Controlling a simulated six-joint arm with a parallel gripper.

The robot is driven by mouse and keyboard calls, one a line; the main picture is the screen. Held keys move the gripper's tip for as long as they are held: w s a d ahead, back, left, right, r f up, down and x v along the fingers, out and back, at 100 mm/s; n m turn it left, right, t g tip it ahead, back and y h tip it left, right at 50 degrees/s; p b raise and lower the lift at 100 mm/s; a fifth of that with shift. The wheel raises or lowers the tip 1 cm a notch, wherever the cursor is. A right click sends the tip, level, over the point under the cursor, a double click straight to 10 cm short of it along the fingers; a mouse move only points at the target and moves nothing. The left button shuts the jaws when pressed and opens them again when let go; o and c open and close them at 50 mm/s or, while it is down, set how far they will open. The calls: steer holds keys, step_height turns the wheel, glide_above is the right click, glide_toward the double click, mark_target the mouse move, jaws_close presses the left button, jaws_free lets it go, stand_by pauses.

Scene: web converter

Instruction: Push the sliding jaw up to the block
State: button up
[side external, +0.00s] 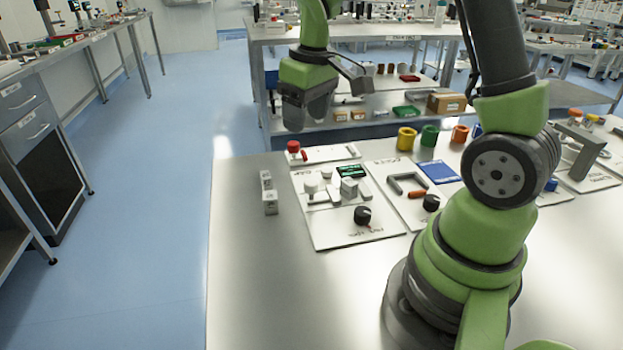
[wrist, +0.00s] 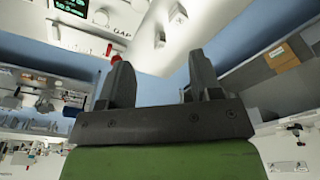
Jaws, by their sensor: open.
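The panel marked GAP (side external: 335,235) lies flat on the steel table and carries a small display (side external: 345,172), pale fittings and a black knob (side external: 362,215). A pale grey block-shaped piece (side external: 349,188) stands among the fittings, beside a low light bar (side external: 325,196). I cannot tell for sure which part is the sliding jaw or the block. Two loose grey pieces, a nearer one (side external: 270,202) and a farther one (side external: 266,180), stand left of the panel. My gripper (side external: 308,112) is open and empty, raised beyond the panel. Its two separated fingers show in the wrist view (wrist: 160,80).
A red button (side external: 293,147) sits on a strip behind the panel. Another panel with a dark U-shaped handle (side external: 408,185) lies to the right. Yellow (side external: 406,139), green (side external: 429,136) and orange (side external: 460,133) cups stand behind it. The table's left front is clear.

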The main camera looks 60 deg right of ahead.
steer(key=g, duration=0.1)
glide_toward(311, 182)
steer(key=shift+n, duration=0.4)
step_height(311, 182, down, 9)
steer(key=shift+w+f, duration=0.15)
steer(key=shift+f, duration=0.05)
steer(key=shift+c, duration=0.2)
